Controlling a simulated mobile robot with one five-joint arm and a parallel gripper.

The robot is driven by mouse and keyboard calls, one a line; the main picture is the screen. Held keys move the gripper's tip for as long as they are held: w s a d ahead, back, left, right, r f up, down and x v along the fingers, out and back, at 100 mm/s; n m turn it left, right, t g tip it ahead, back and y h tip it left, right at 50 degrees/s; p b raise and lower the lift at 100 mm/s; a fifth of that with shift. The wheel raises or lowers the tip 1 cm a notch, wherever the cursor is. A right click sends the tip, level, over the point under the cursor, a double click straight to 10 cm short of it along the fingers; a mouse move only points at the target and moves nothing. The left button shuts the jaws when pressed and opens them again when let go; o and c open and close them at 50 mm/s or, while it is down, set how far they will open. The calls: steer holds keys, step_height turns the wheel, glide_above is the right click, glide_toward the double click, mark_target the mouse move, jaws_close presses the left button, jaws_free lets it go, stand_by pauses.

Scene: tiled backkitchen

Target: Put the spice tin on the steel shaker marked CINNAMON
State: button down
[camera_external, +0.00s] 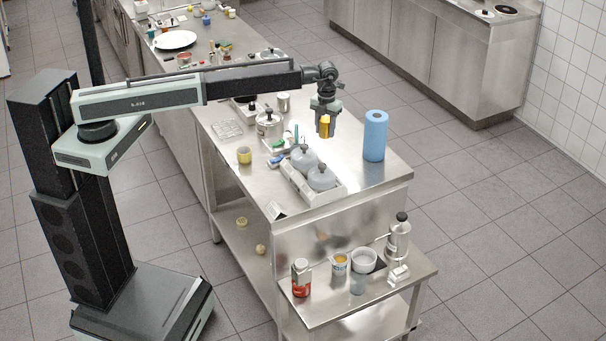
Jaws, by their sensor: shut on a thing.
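My gripper (326,119) is shut on a small yellow-orange spice tin (324,128). It holds the tin in the air over the steel worktop, left of the blue paper roll and above the lidded grey pots. A small steel cylinder (283,102) stands on the worktop to the left of my gripper. It may be the steel shaker, but no CINNAMON marking can be read at this size. The tin is apart from this cylinder.
A blue paper roll (375,136) stands right of my gripper. Grey lidded pots (321,177) sit below it, and a steel pot (269,126) stands to the left. A lower side shelf (322,313) holds cans, a bowl and a steel bottle. The worktop's right front is clear.

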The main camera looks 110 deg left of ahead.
steer(key=w+d+m, duration=0.1)
steer(key=d, duration=0.5)
steer(key=w+d+r+p, duration=0.1)
steer(key=w+d, duration=0.1)
steer(key=d, duration=0.5)
steer(key=w+d+r+m, duration=0.1)
steer(key=d, duration=0.6)
steer(key=shift+w+r+m+p, duration=0.1)
steer(key=shift+w+m+p, duration=0.2)
steer(key=d+f+m+b, duration=0.2)
steer(key=d+f+b, duration=0.7)
steer(key=d, duration=0.2)
steer(key=m+b, duration=0.2)
steer(key=b, duration=0.6)
glide_above(301, 266)
step_height(301, 266, down, 8)
steer(key=r, duration=0.1)
step_height(301, 266, down, 11)
steer(key=b, duration=0.9)
steer(key=shift+b, duration=0.4)
steer(key=shift+r, duration=0.3)
steer(key=shift+f, duration=0.2)
steer(key=c, duration=0.8)
jaws_free()
